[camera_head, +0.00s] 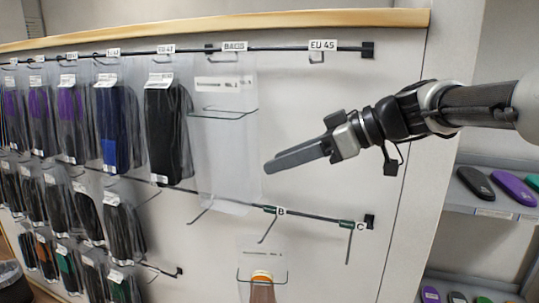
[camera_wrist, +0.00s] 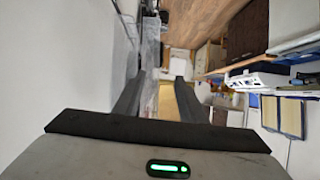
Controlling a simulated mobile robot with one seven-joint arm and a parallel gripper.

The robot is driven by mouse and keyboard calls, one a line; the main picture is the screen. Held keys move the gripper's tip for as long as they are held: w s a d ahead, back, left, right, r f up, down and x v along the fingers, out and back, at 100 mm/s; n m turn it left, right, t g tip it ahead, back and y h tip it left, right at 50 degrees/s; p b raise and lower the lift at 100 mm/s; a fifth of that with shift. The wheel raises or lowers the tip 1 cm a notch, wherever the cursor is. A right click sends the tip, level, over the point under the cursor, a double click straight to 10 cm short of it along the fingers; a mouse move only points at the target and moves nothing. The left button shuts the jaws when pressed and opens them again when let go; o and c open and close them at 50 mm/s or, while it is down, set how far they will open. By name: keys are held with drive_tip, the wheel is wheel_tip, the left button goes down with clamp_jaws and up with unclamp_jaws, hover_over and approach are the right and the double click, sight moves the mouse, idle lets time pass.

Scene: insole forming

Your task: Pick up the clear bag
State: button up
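The clear bag (camera_head: 222,150) is an empty, see-through sleeve hanging from the upper rail at the hook labelled BAGS. Its lower end reaches down to the lower rail. My gripper (camera_head: 268,168) points left, with its fingertips close to the bag's right edge at about its lower half; I cannot tell whether they touch it. In the wrist view, my gripper (camera_wrist: 159,78) has its two dark fingers apart with nothing held between them. Translucent plastic (camera_wrist: 150,45) shows beyond the left finger, but I cannot tell which bag it is.
Packed bags with black (camera_head: 165,130), blue (camera_head: 112,130) and purple insoles hang to the left. The lower rail (camera_head: 320,217) has prongs labelled B and C. Another pack (camera_head: 262,280) hangs below. Shelves (camera_head: 490,210) with insoles stand at right.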

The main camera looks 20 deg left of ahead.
sight(243, 136)
drive_tip(key=shift+n+y, duration=0.5)
drive_tip(key=w+a+r, duration=0.1)
drive_tip(key=a, duration=0.2)
drive_tip(key=a+r+p, duration=0.1)
drive_tip(key=a, duration=0.3)
drive_tip(key=w+a+p, duration=0.1)
drive_tip(key=a, duration=0.2)
drive_tip(key=shift+w+a+r, duration=0.25)
drive_tip(key=shift+w+r, duration=0.05)
drive_tip(key=shift+r, duration=0.1)
drive_tip(key=shift+a, duration=0.5)
drive_tip(key=p+x, duration=0.1)
drive_tip(key=x, duration=0.4)
drive_tip(key=shift+w+a+f, duration=0.1)
drive_tip(key=shift+w, duration=0.1)
drive_tip(key=c, duration=0.7)
drive_tip(key=shift+o, duration=0.2)
drive_tip(key=shift+r, duration=0.2)
